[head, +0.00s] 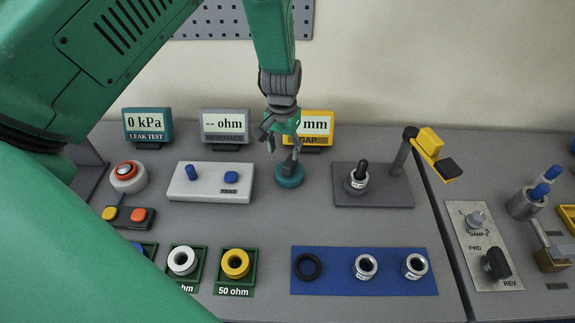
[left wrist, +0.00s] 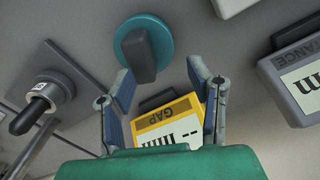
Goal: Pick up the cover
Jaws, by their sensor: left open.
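The cover looks to be the round teal disc (head: 289,181) with an upright dark grey handle, standing on the grey table in the middle of the head view. It also shows at the top of the left wrist view (left wrist: 163,36). My left gripper (head: 281,138) is above and just behind the cover, pointing down. In the left wrist view its two blue-padded fingers (left wrist: 158,74) are spread and empty. The handle lies just beyond the fingertips, nearer the left finger, and no contact is clear. My right gripper is not in view.
The yellow GAP display (head: 318,124) stands close behind the gripper. A white box with blue knobs (head: 211,184) is left of the cover. A dark plate (head: 390,192) with a ring and post is right. A blue mat (head: 335,273) with rings lies in front.

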